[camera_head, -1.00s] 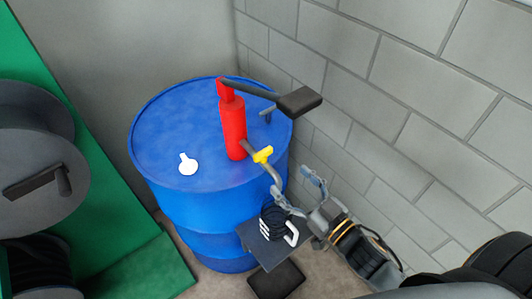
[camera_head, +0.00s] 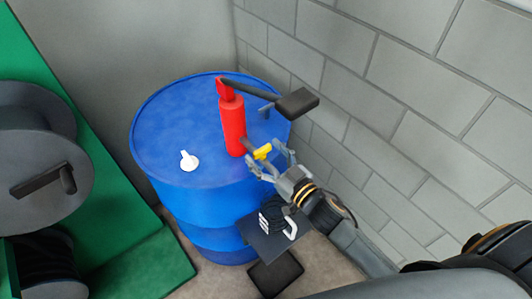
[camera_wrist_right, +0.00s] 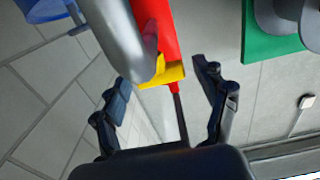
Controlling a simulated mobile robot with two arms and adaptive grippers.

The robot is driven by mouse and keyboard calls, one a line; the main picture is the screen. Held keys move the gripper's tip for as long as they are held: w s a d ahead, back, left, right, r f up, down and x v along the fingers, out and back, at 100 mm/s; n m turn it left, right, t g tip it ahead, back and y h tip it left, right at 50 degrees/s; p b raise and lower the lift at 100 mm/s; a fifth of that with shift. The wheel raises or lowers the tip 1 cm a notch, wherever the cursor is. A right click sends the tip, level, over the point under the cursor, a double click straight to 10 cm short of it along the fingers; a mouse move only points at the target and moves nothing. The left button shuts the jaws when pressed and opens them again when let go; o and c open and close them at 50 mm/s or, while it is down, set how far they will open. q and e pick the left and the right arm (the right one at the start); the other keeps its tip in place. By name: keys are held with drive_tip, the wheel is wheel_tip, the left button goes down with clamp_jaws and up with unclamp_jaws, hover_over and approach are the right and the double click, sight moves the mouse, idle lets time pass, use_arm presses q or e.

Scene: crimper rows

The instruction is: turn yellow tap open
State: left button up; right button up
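The yellow tap (camera_head: 262,152) sits on the spout low on the red pump (camera_head: 233,125), which stands on the blue drum (camera_head: 165,130). My right gripper (camera_head: 269,162) is open at the tap, its two fingers spread to either side of it in the head view. In the right wrist view the yellow tap (camera_wrist_right: 165,75) shows ahead between the open fingertips (camera_wrist_right: 163,75), with the grey spout (camera_wrist_right: 125,35) beside it. I cannot tell whether a finger touches the tap. My left gripper is not in view.
The pump's dark handle (camera_head: 297,103) reaches out to the right above the gripper. A white cap (camera_head: 189,161) lies on the drum top. A dark shelf (camera_head: 262,236) with a white-handled item is below my right wrist. A block wall (camera_head: 400,110) stands close on the right.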

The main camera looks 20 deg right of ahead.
drive_tip(key=c, duration=0.9)
